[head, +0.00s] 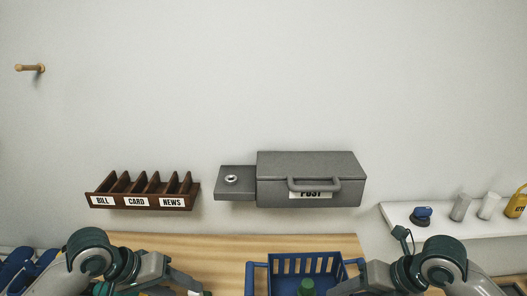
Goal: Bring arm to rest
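My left arm (105,262) comes in at the bottom left, and its gripper (184,282) reaches right over the wooden table, cut by the bottom edge. My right arm (437,265) comes in at the bottom right, and its gripper end (362,279) reaches left beside the blue basket (252,280). The fingertips of both are too cropped to show whether they are open or shut. I cannot see either one holding anything.
A wall sorter (103,205) labelled BILL, CARD and NEWS hangs above the wooden table (225,245). Right of it is a grey POST box (310,167) with a side ledge (222,186) bearing a ring. A white shelf (455,228) holds small items. A peg (30,68) sticks out upper left.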

